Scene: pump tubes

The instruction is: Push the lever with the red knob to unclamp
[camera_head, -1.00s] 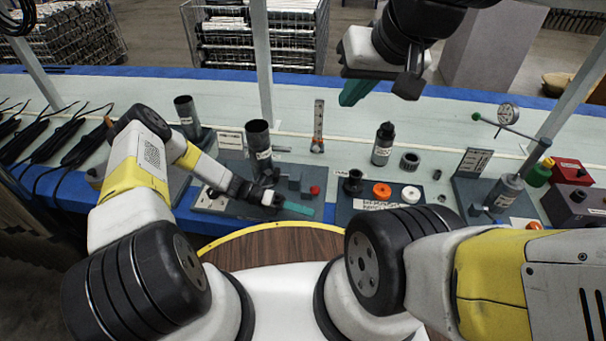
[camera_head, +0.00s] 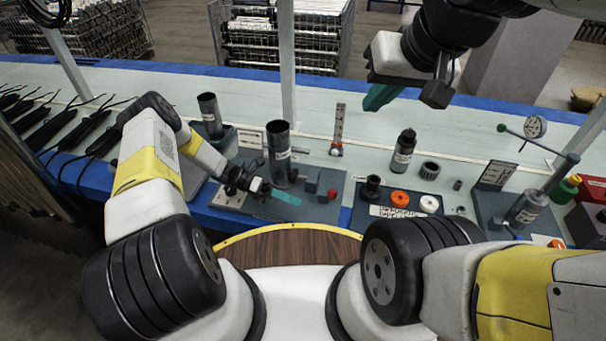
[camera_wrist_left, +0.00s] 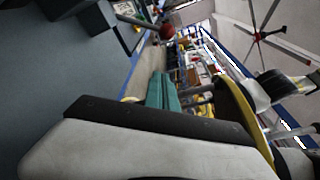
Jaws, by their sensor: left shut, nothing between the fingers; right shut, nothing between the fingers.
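The red knob (camera_head: 332,194) sits at the right end of the clamp fixture, on the dark base plate (camera_head: 310,210) beside a tall grey tube (camera_head: 279,150). In the left wrist view the red knob (camera_wrist_left: 167,32) is at the top, on the end of a rod. My left gripper (camera_head: 291,199) is shut and empty, its teal fingers over the plate, left of the knob and apart from it. The teal fingers (camera_wrist_left: 163,92) also show shut in the wrist view. My right gripper (camera_head: 375,101) is shut and empty, raised over the back of the bench.
Right of the fixture is a plate with orange (camera_head: 400,199) and white (camera_head: 429,204) rings. A dark bottle (camera_head: 404,151) stands behind it. A gauge stand (camera_head: 535,127) with a green-tipped lever is further right. Another grey tube (camera_head: 210,115) stands behind my left arm.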

